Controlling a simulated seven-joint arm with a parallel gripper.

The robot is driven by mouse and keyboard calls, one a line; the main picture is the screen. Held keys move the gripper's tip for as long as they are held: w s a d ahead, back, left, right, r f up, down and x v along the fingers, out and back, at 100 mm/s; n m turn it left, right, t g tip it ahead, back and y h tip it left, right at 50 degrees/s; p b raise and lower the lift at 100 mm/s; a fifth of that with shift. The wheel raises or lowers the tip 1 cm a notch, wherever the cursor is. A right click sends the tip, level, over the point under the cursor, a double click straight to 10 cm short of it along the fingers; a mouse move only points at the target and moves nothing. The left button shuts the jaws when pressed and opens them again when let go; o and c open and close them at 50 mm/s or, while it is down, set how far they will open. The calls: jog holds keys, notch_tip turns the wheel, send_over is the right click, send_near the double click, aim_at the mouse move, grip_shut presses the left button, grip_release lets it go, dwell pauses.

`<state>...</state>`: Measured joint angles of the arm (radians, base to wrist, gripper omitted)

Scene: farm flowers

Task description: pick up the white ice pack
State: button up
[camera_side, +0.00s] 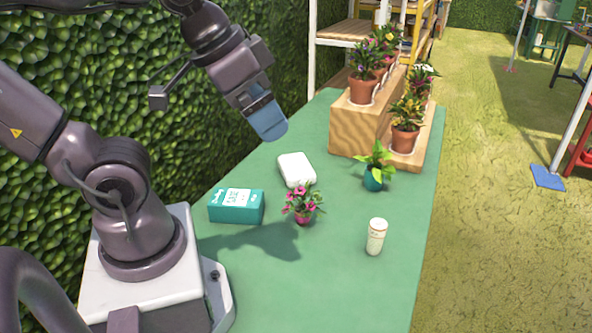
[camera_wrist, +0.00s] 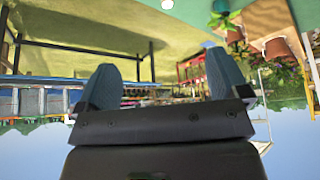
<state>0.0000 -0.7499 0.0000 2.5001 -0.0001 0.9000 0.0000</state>
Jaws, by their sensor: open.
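The white ice pack (camera_side: 296,169) lies flat on the green table, near the middle of the side view. My gripper (camera_side: 270,122) is in the air above the table, up and to the left of the ice pack, apart from it. In the wrist view my gripper (camera_wrist: 163,88) shows two blue fingers spread apart with nothing between them. The wrist view is tilted toward the surroundings, and I cannot make out the ice pack there.
On the green table (camera_side: 330,290) stand a teal box (camera_side: 236,206), a pink-flowered pot (camera_side: 303,204), a white bottle (camera_side: 376,236) and a teal-potted plant (camera_side: 375,168). A wooden stepped stand (camera_side: 357,127) holds potted flowers at the back. A hedge (camera_side: 110,80) borders the left.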

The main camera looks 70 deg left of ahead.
jog(key=shift+o, duration=0.2)
jog(key=shift+f, duration=0.1)
jog(key=m+g+y, duration=0.4)
jog(key=m+y, duration=1)
jog(key=m, duration=0.5)
send_over(299, 170)
jog(key=d, duration=0.5)
notch_tip(299, 170, down, 25)
jog(key=f, duration=0.5)
jog(key=shift+s+d+f, duration=0.15)
jog(key=shift+s+f, duration=0.05)
jog(key=shift+f, duration=0.15)
jog(key=shift+h, duration=0.3)
jog(key=shift+f+x, duration=0.15)
jog(key=shift+x, duration=1.15)
jog(key=shift+f+x, duration=0.15)
jog(key=shift+x, duration=1.2)
jog(key=shift+s+d, duration=0.1)
jog(key=shift+d, duration=0.05)
jog(key=c, duration=0.9)
jog(key=shift+o, duration=0.2)
jog(key=shift+r, duration=0.15)
